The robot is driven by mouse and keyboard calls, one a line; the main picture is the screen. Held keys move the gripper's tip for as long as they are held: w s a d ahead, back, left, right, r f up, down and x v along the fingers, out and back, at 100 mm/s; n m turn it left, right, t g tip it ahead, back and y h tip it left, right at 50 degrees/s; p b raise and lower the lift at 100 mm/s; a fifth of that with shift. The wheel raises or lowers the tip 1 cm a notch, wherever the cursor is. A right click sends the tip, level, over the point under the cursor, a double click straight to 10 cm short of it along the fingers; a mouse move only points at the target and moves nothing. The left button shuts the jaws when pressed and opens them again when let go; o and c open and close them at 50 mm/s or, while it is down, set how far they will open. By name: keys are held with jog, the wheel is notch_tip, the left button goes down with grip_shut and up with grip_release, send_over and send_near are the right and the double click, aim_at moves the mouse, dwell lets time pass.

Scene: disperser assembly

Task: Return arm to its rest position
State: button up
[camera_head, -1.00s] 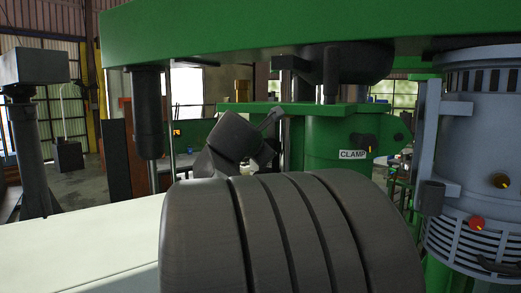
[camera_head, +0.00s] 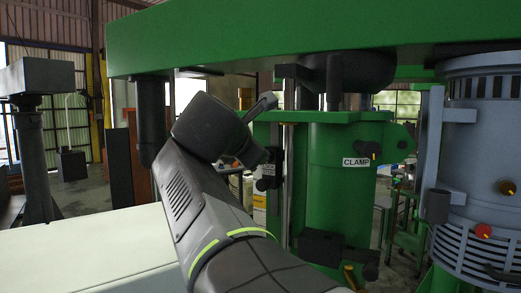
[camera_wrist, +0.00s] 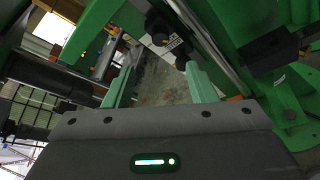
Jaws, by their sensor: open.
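My arm (camera_head: 205,195) rises from the bottom of the head view and bends at a dark joint in front of the green disperser (camera_head: 340,185). I cannot make out my gripper's fingers in the head view. In the wrist view, my gripper (camera_wrist: 158,76) shows two pale green fingers spread apart with nothing held between them. Beyond them are grey floor and the disperser's green body, tilted in the picture, with a metal rod and black knobs. A white CLAMP label (camera_head: 356,162) shows on the disperser's column.
A green beam (camera_head: 310,35) spans overhead. A pale flat surface (camera_head: 90,250) lies at lower left, clear of objects. A dark pedestal (camera_head: 38,150) stands at far left.

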jog(key=p+x, duration=0.1)
jog(key=x, duration=1.3)
jog(key=shift+f, duration=0.1)
jog(key=shift+a, duration=0.1)
jog(key=shift+s, duration=0.2)
